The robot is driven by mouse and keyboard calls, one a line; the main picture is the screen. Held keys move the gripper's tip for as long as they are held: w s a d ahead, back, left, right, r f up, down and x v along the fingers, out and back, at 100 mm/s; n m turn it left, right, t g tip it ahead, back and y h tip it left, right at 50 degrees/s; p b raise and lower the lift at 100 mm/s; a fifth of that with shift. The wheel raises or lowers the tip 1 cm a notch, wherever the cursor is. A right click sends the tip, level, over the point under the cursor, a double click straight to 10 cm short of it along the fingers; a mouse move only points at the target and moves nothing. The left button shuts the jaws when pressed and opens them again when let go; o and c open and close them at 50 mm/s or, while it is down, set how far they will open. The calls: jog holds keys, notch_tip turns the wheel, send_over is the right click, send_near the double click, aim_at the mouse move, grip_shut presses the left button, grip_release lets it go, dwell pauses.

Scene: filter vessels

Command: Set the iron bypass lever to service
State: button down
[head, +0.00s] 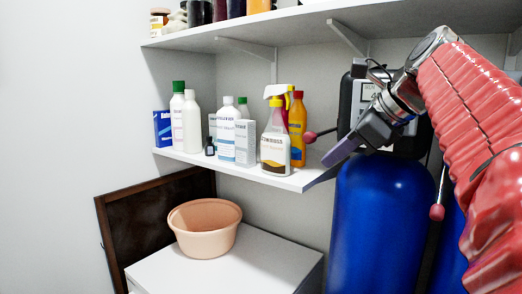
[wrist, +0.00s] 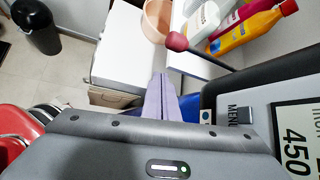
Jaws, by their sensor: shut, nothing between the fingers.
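A blue filter vessel (head: 380,225) stands at the right with a dark control head (head: 350,95) on top. A lever with a dark red knob (head: 310,136) sticks out left from the head. The knob also shows in the wrist view (wrist: 177,41), with its dark rod running right. A second red-knobbed lever (head: 437,212) hangs down at the vessel's right. I cannot read which lever is the iron bypass, nor any service mark. My gripper (head: 328,162) is shut and empty, its purple fingers (wrist: 160,78) just below the left knob, apart from it in the wrist view.
A white shelf (head: 225,165) with bottles and a spray bottle (head: 274,145) stands close to the left of the lever. A peach basin (head: 204,228) sits on a white cabinet (head: 265,265) below. A second blue vessel (head: 452,250) is partly hidden by my red arm.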

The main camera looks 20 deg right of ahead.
jog(key=s+d+r, duration=0.3)
jog(key=s+r, duration=0.2)
jog(key=r, duration=0.1)
jog(key=shift+d+r, duration=0.25)
jog(key=shift+d, duration=0.15)
dwell(0.4)
jog(key=a+f+n+g, duration=0.3)
jog(key=a+f+n, duration=0.95)
jog(key=f, duration=0.55)
jog(key=s+a+f+n, duration=0.3)
jog(key=f+n, duration=0.2)
jog(key=f, duration=0.2)
jog(key=s+a+f+n+h, duration=0.1)
jog(key=s+a+f+n, duration=0.2)
jog(key=f+n, duration=0.2)
jog(key=s+a+f+n+h, duration=0.1)
jog(key=s+a+f+n, duration=0.2)
jog(key=f, duration=0.7)
jog(key=shift+s+a+f+n+g, duration=0.15)
jog(key=shift+s+a+n+g, duration=0.25)
jog(key=shift+n, duration=0.65)
jog(key=shift+d, duration=0.1)
